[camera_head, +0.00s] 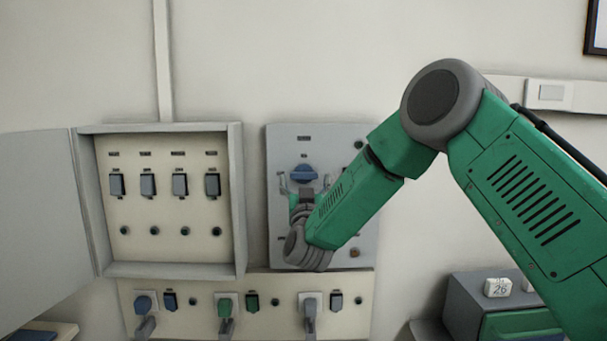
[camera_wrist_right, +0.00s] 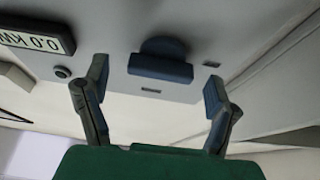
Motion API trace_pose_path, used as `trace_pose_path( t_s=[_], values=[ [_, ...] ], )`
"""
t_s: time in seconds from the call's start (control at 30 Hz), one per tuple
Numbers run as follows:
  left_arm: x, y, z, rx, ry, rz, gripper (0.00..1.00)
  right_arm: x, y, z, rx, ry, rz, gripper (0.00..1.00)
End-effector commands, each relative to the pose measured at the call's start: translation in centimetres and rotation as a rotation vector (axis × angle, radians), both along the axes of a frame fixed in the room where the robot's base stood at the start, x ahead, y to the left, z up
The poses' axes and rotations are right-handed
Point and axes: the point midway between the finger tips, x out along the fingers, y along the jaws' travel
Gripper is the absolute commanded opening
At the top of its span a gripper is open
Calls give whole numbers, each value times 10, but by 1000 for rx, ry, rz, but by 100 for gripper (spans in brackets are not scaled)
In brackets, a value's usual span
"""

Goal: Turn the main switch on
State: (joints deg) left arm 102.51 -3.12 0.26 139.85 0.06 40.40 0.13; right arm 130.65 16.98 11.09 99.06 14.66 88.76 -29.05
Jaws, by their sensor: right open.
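The main switch looks to be the blue rotary knob (camera_head: 304,173) on the upper part of a grey wall panel (camera_head: 282,145). In the right wrist view the blue knob (camera_wrist_right: 160,66) shows ahead, between the two fingers. My right gripper (camera_head: 304,185) is open in front of the panel, its fingers on either side of the knob. I see no finger touching the knob, and the exact gap in depth is unclear. My right arm and wrist hide the panel's lower middle. My left gripper is not in view.
An open grey breaker box (camera_head: 238,190) with several switches is left of the panel, its door (camera_head: 35,215) swung left. A lower strip (camera_head: 180,325) carries coloured plugs and switches. A dark grey furnace-like box (camera_head: 470,290) stands at lower right. A numeric display (camera_wrist_right: 38,37) shows in the wrist view.

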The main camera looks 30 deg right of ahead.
Motion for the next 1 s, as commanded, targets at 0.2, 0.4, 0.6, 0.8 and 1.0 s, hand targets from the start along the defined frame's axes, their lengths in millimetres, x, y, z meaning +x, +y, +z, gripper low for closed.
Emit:
trace_pose_path(
  t_s=[0.2,0.4,0.6,0.8,1.0],
  values=[
    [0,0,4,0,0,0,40,14,-8,7,0,0,0,79],
    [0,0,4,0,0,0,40,16,-8,8,-1,1,1,79],
    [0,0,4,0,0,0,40,16,-9,7,0,1,1,44],
    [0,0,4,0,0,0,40,16,-9,7,1,1,2,29],
    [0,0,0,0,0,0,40,16,-9,6,24,-13,3,29]
  ],
)
